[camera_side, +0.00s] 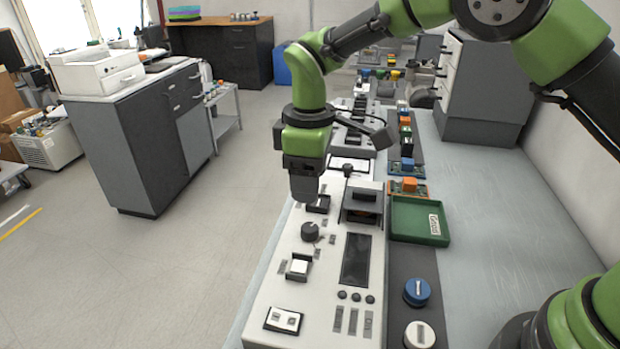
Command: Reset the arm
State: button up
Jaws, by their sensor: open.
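My green and dark grey arm reaches in from the right and bends down over the white control panel (273,311). My gripper (304,190) points down just above the panel's far half, close to a small black-framed switch (318,204). The fingers look like one grey block from this side, so the gap between them is hidden. I see nothing held in it. I cannot tell whether the fingertips touch the panel.
The panel carries a black knob (310,232), a white rocker switch (298,267) and a dark display (356,259). A green tray (420,221) and blue (417,291) and white (419,335) round caps stand to the right. Bare bench (490,240) lies further right.

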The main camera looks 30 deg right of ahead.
jog(key=s+d+r+m+t+y, duration=0.1)
jog(key=s+d+r+m+t, duration=0.2)
jog(key=r, duration=0.4)
jog(key=s+d+r+m+y, duration=0.1)
jog(key=s+d+r+m, duration=0.3)
jog(key=r, duration=0.4)
jog(key=s+d+m+t, duration=0.2)
jog(key=s+m, duration=0.1)
jog(key=s, duration=0.5)
jog(key=s+d+r+m+t, duration=0.1)
jog(key=s+d+m+t, duration=0.1)
jog(key=s, duration=0.6)
jog(key=shift+s+r+m, duration=0.2)
jog(key=shift+s+m, duration=0.05)
jog(key=shift+m, duration=0.45)
